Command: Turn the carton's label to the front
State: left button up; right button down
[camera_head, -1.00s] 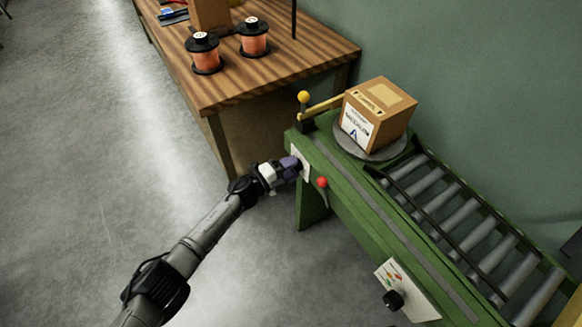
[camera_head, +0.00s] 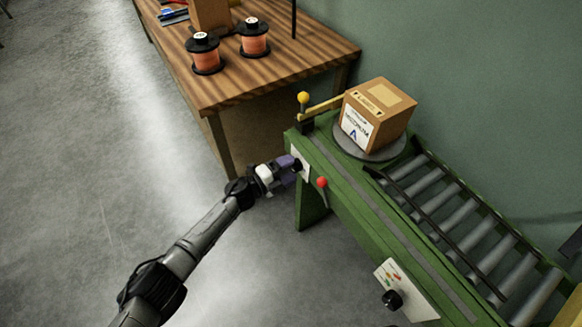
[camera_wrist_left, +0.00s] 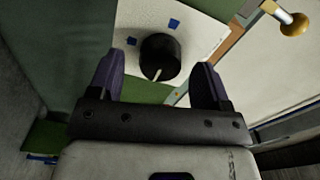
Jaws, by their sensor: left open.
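The brown carton (camera_head: 377,115) sits on a round grey turntable (camera_head: 352,149) on the green conveyor. Its white label (camera_head: 356,130) shows on the side facing the lower left of the head view. My left gripper (camera_head: 296,166) is at the near-left end of the conveyor frame, by a white plate. In the left wrist view, a black knob (camera_wrist_left: 160,54) with a white pointer line stands on the white plate (camera_wrist_left: 195,28), between the open fingers of the left gripper (camera_wrist_left: 160,82). Both fingers look apart from the knob. The right gripper is not in view.
A yellow-ball lever (camera_head: 303,97) stands left of the carton, and a red-ball lever (camera_head: 322,183) is right of my gripper. A second panel with a black knob (camera_head: 392,299) is lower on the frame. Rollers (camera_head: 463,222) extend right. A wooden bench (camera_head: 280,73) holds copper spools.

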pick_arm(q)
jog(key=p+v, duration=0.3)
jog(key=v, duration=1)
jog(key=shift+p, duration=0.35)
